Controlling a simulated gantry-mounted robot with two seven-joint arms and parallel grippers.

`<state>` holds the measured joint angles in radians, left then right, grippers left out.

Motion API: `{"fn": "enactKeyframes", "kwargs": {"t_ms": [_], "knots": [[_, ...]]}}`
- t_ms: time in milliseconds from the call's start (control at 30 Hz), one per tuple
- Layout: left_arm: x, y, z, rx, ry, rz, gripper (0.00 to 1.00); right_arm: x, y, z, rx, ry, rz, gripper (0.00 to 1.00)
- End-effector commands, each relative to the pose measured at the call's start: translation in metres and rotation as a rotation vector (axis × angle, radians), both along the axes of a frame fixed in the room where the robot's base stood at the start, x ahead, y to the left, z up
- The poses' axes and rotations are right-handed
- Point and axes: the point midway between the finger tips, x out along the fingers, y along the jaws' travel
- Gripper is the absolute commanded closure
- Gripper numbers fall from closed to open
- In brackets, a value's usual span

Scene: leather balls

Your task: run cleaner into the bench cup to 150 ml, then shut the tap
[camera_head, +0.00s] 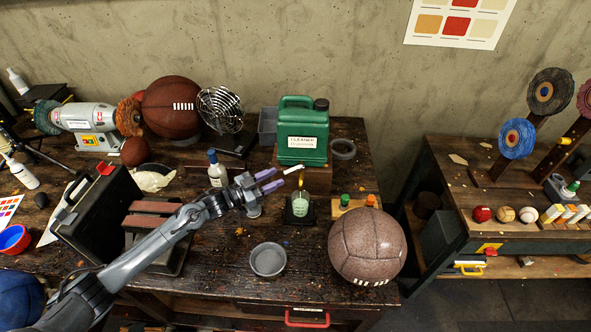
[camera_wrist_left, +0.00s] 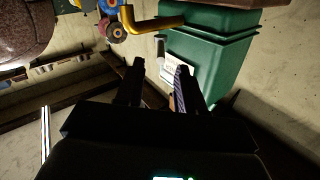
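The green cleaner jug (camera_head: 302,150) stands on a wooden block at the back of the bench, its label facing front. A brass tap (camera_head: 301,180) with a pale lever (camera_head: 293,169) is below its front. The clear cup (camera_head: 300,206) stands under the tap on a dark base and holds pale green liquid. Its level marks are too small to read, and I cannot tell whether liquid is running. My left gripper (camera_head: 271,180) is open and empty, just left of the lever. The left wrist view shows its parted fingers (camera_wrist_left: 158,70) near the tap (camera_wrist_left: 150,22) and jug (camera_wrist_left: 215,50). My right gripper is out of view.
A grey bowl (camera_head: 268,260) stands in front. A blue-capped bottle (camera_head: 216,170) is behind my left arm.

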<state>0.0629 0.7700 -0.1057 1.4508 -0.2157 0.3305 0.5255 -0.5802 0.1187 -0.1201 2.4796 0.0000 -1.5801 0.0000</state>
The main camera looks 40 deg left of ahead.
Motion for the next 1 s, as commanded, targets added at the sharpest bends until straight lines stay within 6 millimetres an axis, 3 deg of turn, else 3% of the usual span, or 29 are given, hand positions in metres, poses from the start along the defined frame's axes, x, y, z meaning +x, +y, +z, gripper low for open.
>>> {"fn": "enactKeyframes", "kwargs": {"t_ms": [500, 1000], "knots": [[0.067, -0.026, 0.0, -0.001, -0.001, 0.002, 0.62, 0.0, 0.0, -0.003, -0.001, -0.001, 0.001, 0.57], [0.082, -0.032, 0.0, 0.0, 0.0, 0.001, 0.62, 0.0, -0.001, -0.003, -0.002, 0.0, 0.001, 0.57]]}}
